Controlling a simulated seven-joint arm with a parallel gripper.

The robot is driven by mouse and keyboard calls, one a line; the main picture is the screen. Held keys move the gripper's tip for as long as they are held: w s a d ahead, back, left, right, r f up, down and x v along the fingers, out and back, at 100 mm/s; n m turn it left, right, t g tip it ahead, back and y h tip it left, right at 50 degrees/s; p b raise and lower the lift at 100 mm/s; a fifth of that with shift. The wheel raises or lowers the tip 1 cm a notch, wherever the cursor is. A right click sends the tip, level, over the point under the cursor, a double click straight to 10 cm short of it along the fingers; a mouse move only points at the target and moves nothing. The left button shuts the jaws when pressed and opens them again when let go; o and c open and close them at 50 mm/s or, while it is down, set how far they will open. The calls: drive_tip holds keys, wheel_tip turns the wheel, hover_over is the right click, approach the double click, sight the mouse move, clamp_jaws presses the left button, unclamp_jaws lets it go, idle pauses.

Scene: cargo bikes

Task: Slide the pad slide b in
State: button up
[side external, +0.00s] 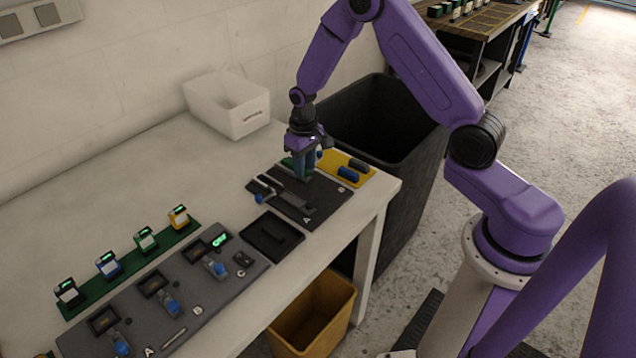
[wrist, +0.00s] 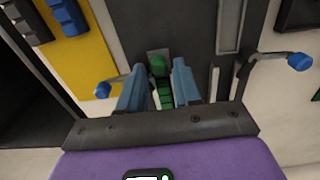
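A dark fixture plate (side external: 325,207) marked A and B lies near the table's right end. It carries levers with blue knobs; one lever (wrist: 103,90) shows left of the fingers in the wrist view and another (wrist: 298,61) on the right. My gripper (wrist: 160,68) points down over the B side of the plate. Its two blue-grey fingers stand apart, with a green piece (wrist: 165,95) between them. I cannot tell whether the fingers touch it. The fingers and my wrist hide much of the slot. No label for slide b is readable on the piece.
A yellow mat (side external: 327,158) beside the plate holds a blue block (side external: 348,173) and a dark block (side external: 359,165). A black bin (side external: 375,120) stands behind the table edge. A black tray (side external: 272,236), a second fixture board (side external: 185,320) and a white box (side external: 240,118) are nearby.

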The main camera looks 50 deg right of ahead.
drive_tip(key=shift+s+d+r, duration=0.1)
drive_tip(key=shift+r, duration=1.25)
drive_tip(key=s+r, duration=0.3)
drive_tip(key=s, duration=0.3)
drive_tip(key=s+a+r+n, duration=0.3)
drive_tip(key=s+a+r, duration=0.2)
drive_tip(key=a, duration=0.1)
drive_tip(key=s+a+r+n, duration=0.1)
drive_tip(key=s+r+n, duration=0.3)
drive_tip(key=s, duration=0.7)
drive_tip(key=s+a+r+n, duration=0.1)
drive_tip(key=s+r+n, duration=0.3)
drive_tip(key=s, duration=0.7)
drive_tip(key=shift+s+r+n, duration=0.2)
drive_tip(key=shift+s+n, duration=0.15)
drive_tip(key=shift+n, duration=0.45)
